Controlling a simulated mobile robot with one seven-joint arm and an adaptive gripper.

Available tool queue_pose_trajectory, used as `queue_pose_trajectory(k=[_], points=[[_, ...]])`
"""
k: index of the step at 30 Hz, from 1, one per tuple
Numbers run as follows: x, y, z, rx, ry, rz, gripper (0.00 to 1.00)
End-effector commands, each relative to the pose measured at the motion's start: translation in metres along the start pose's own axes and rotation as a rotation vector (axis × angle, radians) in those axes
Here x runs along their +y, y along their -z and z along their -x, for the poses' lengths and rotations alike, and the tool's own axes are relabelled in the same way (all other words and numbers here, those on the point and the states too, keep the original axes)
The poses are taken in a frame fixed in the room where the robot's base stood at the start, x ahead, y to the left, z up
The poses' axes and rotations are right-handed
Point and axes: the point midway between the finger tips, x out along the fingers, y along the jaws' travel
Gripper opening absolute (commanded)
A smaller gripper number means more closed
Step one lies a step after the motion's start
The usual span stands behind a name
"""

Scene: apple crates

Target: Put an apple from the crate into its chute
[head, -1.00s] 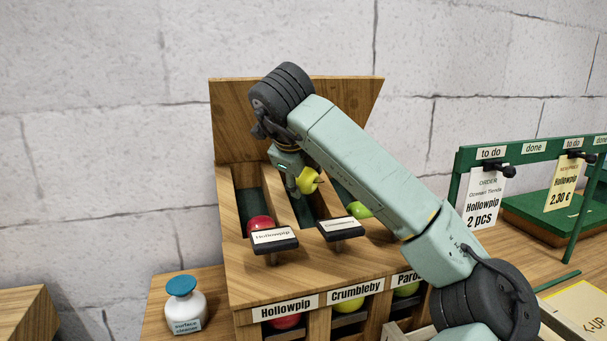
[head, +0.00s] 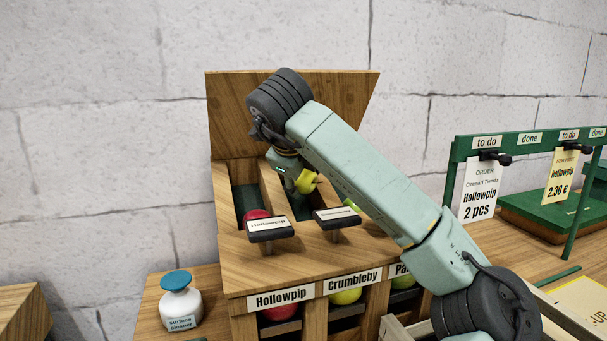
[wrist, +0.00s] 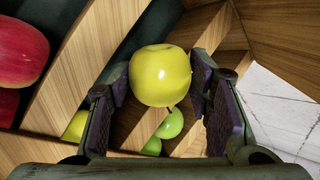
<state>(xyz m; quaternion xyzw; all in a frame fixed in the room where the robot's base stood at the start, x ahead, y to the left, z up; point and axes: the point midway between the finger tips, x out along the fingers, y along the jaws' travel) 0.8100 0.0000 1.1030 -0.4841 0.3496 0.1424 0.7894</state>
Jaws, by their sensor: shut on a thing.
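My gripper (head: 297,180) is shut on a yellow apple (head: 308,183) at the upper part of the wooden chute rack (head: 250,270). The apple is over or in the middle chute, labelled Crumbleby (head: 352,277); I cannot tell whether it touches the chute floor. In the wrist view the yellow apple (wrist: 160,75) sits between the two dark finger pads, with wooden dividers around it. A red apple (head: 256,215) lies in the left chute, labelled Hollowpip (head: 283,298). A green apple (head: 351,205) in the right chute is mostly hidden by my arm. The crate is mostly hidden.
Sign plates stand on posts at the front of the left (head: 270,228) and middle (head: 336,217) chutes. A surface cleaner bottle (head: 181,303) stands left of the rack. A green rail (head: 540,139) with order cards stands at the right. The rack's tall back board (head: 235,110) rises behind my gripper.

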Motion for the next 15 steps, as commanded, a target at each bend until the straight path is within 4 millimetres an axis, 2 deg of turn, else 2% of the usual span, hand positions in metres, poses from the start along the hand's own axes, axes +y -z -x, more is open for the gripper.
queue_pose_trajectory(k=[1,14,15], points=[[0.0292,0.0039,-0.021,0.035,-0.068,0.029,0.17],[0.0304,0.0016,-0.0218,0.034,-0.07,0.026,0.17],[0.0304,0.0015,-0.0218,0.034,-0.07,0.026,0.47]])
